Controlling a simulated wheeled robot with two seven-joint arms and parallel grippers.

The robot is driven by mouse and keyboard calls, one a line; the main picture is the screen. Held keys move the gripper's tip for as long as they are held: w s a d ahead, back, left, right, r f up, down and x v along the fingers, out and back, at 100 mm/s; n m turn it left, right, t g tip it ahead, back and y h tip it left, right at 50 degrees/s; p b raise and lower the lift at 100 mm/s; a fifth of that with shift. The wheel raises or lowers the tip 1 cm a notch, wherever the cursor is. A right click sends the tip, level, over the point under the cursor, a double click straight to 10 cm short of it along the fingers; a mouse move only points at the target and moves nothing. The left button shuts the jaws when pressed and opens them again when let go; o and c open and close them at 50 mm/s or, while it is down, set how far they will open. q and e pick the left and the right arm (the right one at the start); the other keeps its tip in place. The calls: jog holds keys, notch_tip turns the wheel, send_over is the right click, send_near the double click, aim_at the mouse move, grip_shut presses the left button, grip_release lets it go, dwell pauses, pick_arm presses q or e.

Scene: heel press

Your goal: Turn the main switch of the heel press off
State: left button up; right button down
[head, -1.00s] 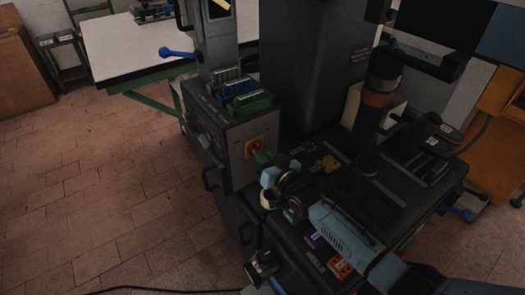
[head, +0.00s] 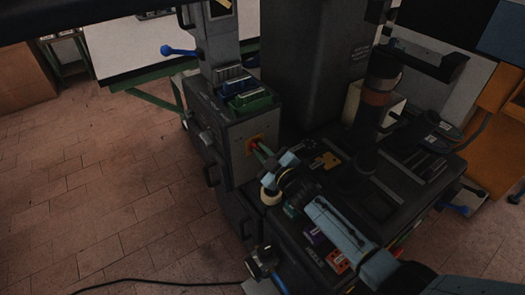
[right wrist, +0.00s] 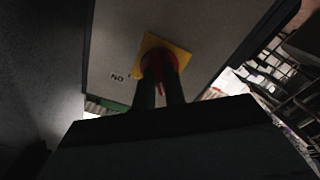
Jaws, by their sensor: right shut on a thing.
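The main switch is a red knob on a yellow square plate (head: 249,146), on the front of the grey box of the heel press (head: 228,150). My right gripper (head: 259,149) reaches it from the lower right, its green fingers shut on the knob. In the right wrist view the two fingers (right wrist: 160,78) stand on either side of the red knob (right wrist: 158,62), in front of the yellow plate (right wrist: 180,52). Lettering that reads "NO" in this view shows left of the plate. The fingers hide part of the knob. My left gripper is not in view.
Green and blue bins (head: 250,101) stand on top of the switch box. A dark machine top with tools lies under my right arm. A blue-knobbed lever (head: 180,51) sticks out to the left. The tiled floor at left is clear, apart from a black cable low down.

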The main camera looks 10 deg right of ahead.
jog(key=shift+r+n, duration=0.1)
jog(key=shift+n, duration=0.5)
jog(key=shift+w, duration=0.1)
jog(key=c, duration=1.5)
grip_release()
jog(key=shift+w, duration=0.1)
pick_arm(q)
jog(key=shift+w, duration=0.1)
pick_arm(e)
jog(key=shift+o, duration=0.2)
